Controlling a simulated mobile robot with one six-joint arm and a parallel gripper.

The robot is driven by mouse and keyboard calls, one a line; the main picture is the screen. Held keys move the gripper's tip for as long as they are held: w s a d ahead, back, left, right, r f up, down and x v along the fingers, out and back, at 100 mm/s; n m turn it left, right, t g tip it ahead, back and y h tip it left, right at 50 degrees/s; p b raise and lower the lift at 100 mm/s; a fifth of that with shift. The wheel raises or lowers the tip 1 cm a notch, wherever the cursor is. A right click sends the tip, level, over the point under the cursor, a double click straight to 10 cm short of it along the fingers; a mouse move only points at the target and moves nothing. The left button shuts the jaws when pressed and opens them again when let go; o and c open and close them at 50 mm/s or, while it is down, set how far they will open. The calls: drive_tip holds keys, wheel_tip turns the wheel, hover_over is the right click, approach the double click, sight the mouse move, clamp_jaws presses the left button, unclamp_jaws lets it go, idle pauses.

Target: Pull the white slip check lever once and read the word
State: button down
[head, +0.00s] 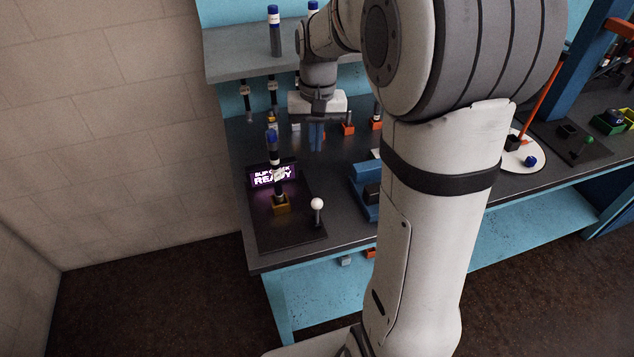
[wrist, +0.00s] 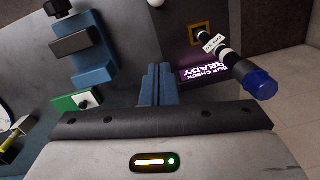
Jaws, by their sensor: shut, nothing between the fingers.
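The slip check lever (head: 317,212) stands upright on a dark plate at the bench's left front, topped by a white ball knob (head: 317,203). In the wrist view the knob (wrist: 156,3) is cut by the top edge. A lit purple display (head: 273,176) behind the plate reads "SLIP CHECK READY"; it shows upside down in the wrist view (wrist: 205,74). A dark hose with a blue cap (head: 271,138) stands in a yellow-orange socket (head: 281,204), partly covering the display. My gripper (head: 316,148), with blue fingers, is shut and empty above the bench behind the lever, apart from it.
A blue fixture with a dark block (head: 366,192) sits right of the lever. Hoses hang under the grey shelf (head: 240,62), and small orange sockets (head: 348,129) stand at the bench's back. A white round plate (head: 522,155) lies farther right. A stone wall bounds the left.

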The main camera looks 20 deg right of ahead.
sight(317, 212)
drive_tip(key=s+a+f+p, duration=0.1)
drive_tip(key=s+f, duration=0.3)
drive_tip(key=f, duration=0.5)
drive_tip(key=shift+s+f+p, duration=0.15)
drive_tip(key=shift+f+p, duration=0.05)
drive_tip(key=shift+p, duration=0.35)
drive_tip(key=shift+f+b, duration=0.1)
drive_tip(key=shift+b, duration=0.25)
